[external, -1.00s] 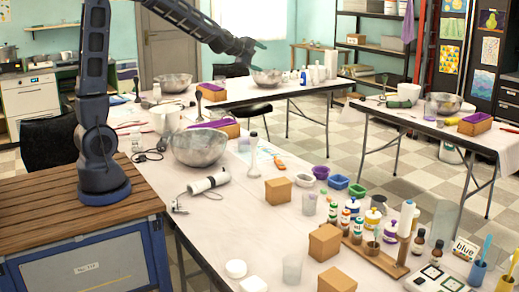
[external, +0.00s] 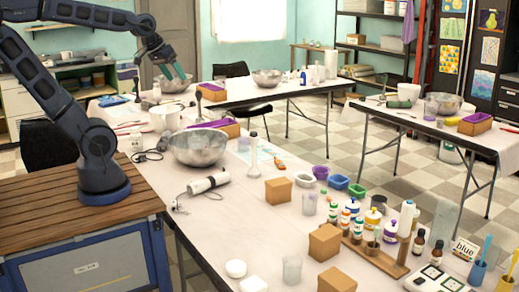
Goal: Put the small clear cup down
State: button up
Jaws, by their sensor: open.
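Two small clear cups stand upright on the near long table: one at the front (external: 292,268), and one farther back (external: 309,204) beside a brown box. I cannot tell which one the task means. My gripper (external: 177,73) is raised at the upper left, its teal fingers pointing down. It is open, and I see nothing between the fingers. In the picture it appears over the far metal bowl, well away from both clear cups.
A wooden-topped cabinet (external: 60,222) supports my arm.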

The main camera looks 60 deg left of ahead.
jog(key=s+a+f+m+g, duration=0.1)
jog(key=s+f+m, duration=0.1)
jog(key=s, duration=0.4)
jog(key=shift+s+a+y, duration=0.2)
jog(key=shift+s+y, duration=0.1)
jog(key=shift+o, duration=0.4)
jog(key=shift+w, duration=0.1)
